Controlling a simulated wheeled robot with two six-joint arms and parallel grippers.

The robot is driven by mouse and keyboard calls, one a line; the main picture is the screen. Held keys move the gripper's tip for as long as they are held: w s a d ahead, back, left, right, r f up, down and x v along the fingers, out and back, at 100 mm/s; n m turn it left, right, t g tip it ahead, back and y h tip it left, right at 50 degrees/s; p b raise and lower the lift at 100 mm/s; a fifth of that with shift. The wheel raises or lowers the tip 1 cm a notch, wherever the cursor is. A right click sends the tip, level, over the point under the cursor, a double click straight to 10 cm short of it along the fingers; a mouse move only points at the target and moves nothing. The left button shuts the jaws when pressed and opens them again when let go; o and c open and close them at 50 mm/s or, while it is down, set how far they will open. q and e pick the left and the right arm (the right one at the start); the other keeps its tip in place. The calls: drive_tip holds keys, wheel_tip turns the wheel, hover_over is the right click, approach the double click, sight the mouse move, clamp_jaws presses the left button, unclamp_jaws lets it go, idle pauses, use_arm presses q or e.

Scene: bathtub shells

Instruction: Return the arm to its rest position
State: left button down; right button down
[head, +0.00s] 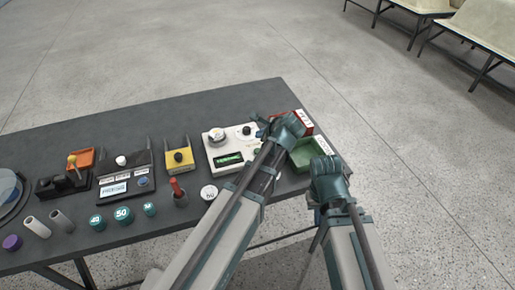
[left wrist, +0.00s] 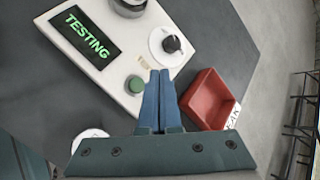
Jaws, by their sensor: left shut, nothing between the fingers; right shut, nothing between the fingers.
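My left gripper (head: 262,126) is over the right part of the white tester in the head view, in front of the red tray. In the left wrist view its two blue fingers (left wrist: 160,76) are together, with nothing between them. They point between the tester's green button (left wrist: 135,84) and the red tray (left wrist: 209,98). My right gripper (head: 325,168) is at the table's right end, by the green tray; its fingertips are hard to make out, and nothing shows held in it.
The white tester (head: 217,150) has a lit display reading TESTING. The green tray (head: 308,152) is beside the red tray (head: 303,120). A yellow block (head: 178,157), a black rack (head: 124,165), teal weights (head: 122,215) and grey cylinders (head: 61,220) stand left on the dark table (head: 150,118).

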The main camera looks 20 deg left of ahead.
idle(0.6)
use_arm(q)
drive_tip(key=s+d+f+n+g+h, duration=0.1)
drive_tip(key=s+d+n, duration=0.1)
drive_tip(key=s, duration=0.2)
drive_tip(key=s+d+f+n+g+h, duration=0.1)
drive_tip(key=s+d+f+n, duration=0.1)
drive_tip(key=s, duration=0.3)
drive_tip(key=s+d+f+n+g+h, duration=0.1)
drive_tip(key=s+d+n, duration=0.2)
drive_tip(key=s+n, duration=0.1)
drive_tip(key=shift+s+f+g+p, duration=0.25)
drive_tip(key=shift+s+g+p, duration=0.1)
drive_tip(key=shift+s+g, duration=0.05)
drive_tip(key=s+d+n+g+h, duration=0.1)
drive_tip(key=s+d+n, duration=0.1)
drive_tip(key=s, duration=0.3)
drive_tip(key=s+d+f+n+g+h, duration=0.1)
drive_tip(key=s+d+n, duration=0.2)
drive_tip(key=s+n, duration=0.1)
drive_tip(key=shift+s+g, duration=0.4)
drive_tip(key=shift+d, duration=0.1)
